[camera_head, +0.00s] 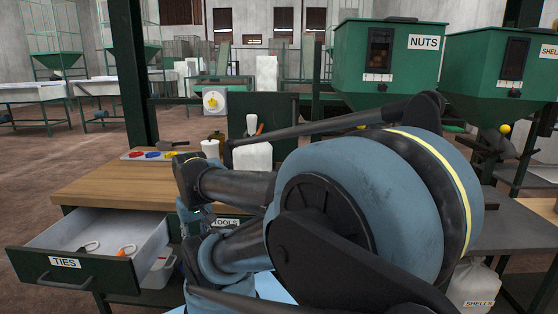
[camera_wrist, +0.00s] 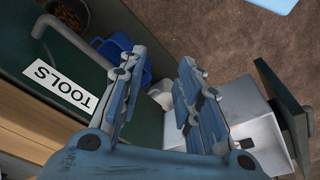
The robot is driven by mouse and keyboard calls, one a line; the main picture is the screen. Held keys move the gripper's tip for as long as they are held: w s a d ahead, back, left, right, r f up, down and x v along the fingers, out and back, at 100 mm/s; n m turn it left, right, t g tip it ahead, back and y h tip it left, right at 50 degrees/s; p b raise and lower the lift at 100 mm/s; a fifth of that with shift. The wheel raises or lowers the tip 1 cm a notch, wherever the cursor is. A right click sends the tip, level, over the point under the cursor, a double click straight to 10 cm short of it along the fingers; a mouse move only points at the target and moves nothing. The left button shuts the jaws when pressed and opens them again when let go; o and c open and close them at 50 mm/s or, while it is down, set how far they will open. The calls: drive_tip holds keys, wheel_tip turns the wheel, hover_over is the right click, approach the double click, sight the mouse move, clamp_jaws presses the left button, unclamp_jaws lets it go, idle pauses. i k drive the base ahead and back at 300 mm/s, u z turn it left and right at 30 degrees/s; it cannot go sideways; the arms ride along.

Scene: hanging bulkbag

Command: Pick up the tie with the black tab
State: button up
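The open drawer labelled TIES (camera_head: 150,238) stands at the left in the head view. In it lies a pale looped tie with a dark part (camera_head: 88,246), which looks like the tie with the black tab. A tie with an orange tab (camera_head: 126,250) lies to its right. In the wrist view, the pale drawer (camera_wrist: 236,100) is at the right, and a small dark item (camera_wrist: 246,143) shows in it, too small to identify surely. My gripper (camera_wrist: 155,62) is open and empty, beside the drawer, not over its middle.
The shut TOOLS drawer (camera_wrist: 55,85) with its handle is left of my fingers in the wrist view. A blue bin (camera_wrist: 112,48) and a bin of brown pieces (camera_wrist: 68,14) are beyond. The wooden worktop (camera_head: 115,187) carries a coloured tray and containers.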

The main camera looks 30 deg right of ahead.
sight(83, 249)
drive_tip(key=z, duration=0.9)
drive_tip(key=k, duration=1.25)
drive_tip(key=u, duration=0.5)
drive_tip(key=i, duration=1)
drive_tip(key=z, duration=0.05)
